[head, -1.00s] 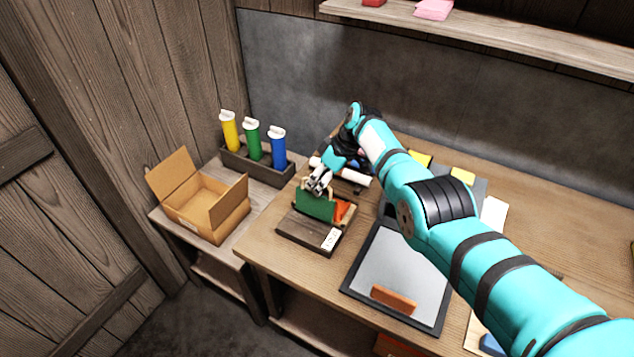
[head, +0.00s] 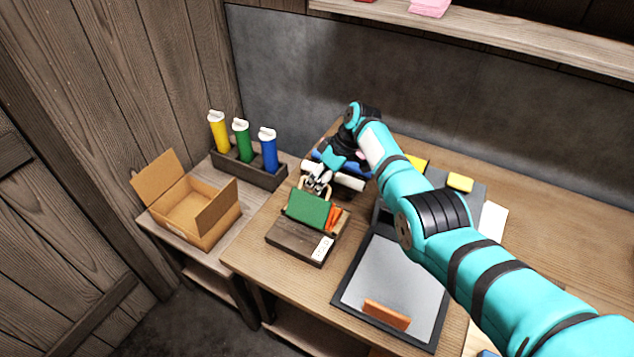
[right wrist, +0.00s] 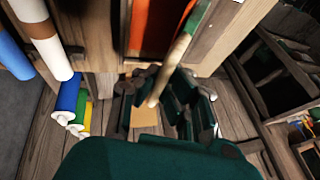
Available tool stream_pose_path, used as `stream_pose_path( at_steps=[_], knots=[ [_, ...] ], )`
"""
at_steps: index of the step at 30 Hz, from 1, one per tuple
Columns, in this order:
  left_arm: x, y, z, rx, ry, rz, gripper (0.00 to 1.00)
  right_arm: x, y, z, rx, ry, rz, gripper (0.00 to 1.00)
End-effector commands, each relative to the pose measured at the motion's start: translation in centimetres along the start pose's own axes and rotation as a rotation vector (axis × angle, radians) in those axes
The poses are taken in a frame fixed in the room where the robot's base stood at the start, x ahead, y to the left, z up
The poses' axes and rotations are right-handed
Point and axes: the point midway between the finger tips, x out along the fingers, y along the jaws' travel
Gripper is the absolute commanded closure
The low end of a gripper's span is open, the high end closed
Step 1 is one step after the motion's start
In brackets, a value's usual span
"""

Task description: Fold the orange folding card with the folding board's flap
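The folding board (head: 292,246) is a small dark wooden board on the table. Its green flap (head: 308,208) is raised and tilted, with a light wooden handle along its top edge. The orange folding card (head: 336,217) shows partly, at the flap's right end; the rest is hidden behind the flap. In the right wrist view, the card (right wrist: 155,25) and the handle rod (right wrist: 172,65) are seen close up. My right gripper (head: 318,182) is at the handle. Its fingers (right wrist: 160,105) look apart, with the rod's end between them; contact is unclear. My left gripper is out of view.
A rack with yellow, green and blue tubes (head: 268,150) and an open cardboard box (head: 205,228) stand at left. White and blue rolls (head: 350,181) lie behind the board. A grey tray (head: 385,275) with an orange-brown block (head: 387,315) lies right of it.

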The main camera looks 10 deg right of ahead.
Motion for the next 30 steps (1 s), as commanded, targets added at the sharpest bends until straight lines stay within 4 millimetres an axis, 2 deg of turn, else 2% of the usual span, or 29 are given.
stream_pose_path(
  at_steps=[1,17,21,30],
  knots=[
    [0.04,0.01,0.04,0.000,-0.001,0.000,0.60,-0.63,0.35,-0.49,-0.002,0.013,0.014,1.00],
    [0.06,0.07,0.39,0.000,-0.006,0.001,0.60,-0.63,0.40,-0.48,-0.001,0.014,0.016,1.00],
    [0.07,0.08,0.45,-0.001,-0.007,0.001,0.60,-0.54,0.33,-0.42,-0.002,0.012,0.013,0.81],
    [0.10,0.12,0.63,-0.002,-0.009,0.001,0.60,-0.32,0.18,-0.18,-0.001,0.006,0.007,0.80]
  ],
)
